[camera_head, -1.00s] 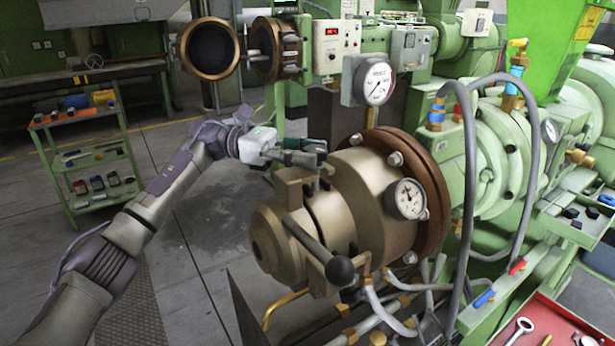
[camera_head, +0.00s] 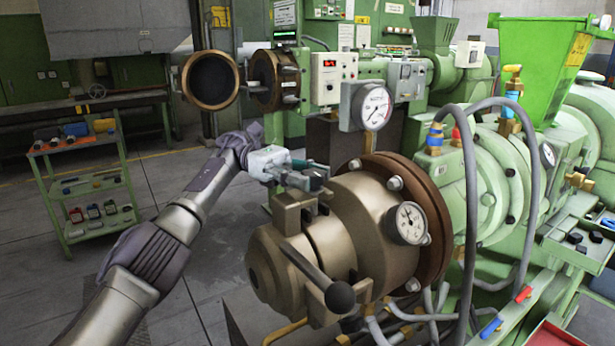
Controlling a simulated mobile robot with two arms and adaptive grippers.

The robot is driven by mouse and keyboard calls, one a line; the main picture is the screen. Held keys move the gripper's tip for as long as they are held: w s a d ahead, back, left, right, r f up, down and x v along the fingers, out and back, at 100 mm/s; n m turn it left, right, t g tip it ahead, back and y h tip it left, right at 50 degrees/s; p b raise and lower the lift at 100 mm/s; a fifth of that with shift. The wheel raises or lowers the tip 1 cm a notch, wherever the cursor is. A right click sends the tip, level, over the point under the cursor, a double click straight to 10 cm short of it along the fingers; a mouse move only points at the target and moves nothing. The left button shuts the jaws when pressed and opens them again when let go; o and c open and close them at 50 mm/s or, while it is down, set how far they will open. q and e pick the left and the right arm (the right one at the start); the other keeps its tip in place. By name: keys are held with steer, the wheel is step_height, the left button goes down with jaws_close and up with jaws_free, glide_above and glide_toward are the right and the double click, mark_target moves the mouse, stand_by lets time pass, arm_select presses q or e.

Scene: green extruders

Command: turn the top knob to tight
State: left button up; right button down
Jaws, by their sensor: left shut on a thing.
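The bronze extruder head (camera_head: 365,225) stands in the middle, bolted to a brown flange. A block-shaped bronze clamp (camera_head: 297,208) sits on its upper left side. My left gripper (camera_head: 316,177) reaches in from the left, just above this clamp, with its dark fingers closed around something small. The top knob is mostly hidden by the fingers, so I cannot see its marking or angle. A lever with a black ball end (camera_head: 339,297) slants down across the clamp ring's front. My right gripper is not in view.
A round gauge (camera_head: 411,222) is on the head's right side and a larger gauge (camera_head: 371,108) stands behind. Grey hoses (camera_head: 468,180) loop at the right. A green tool cart (camera_head: 85,180) stands at the left; open floor lies between.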

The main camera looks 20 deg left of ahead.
arm_select(q)
steer(key=o, duration=1.2)
steer(key=shift+c, duration=0.2)
steer(key=shift+s+n+t, duration=0.1)
steer(key=shift+n+t, duration=0.2)
steer(key=shift+t, duration=0.1)
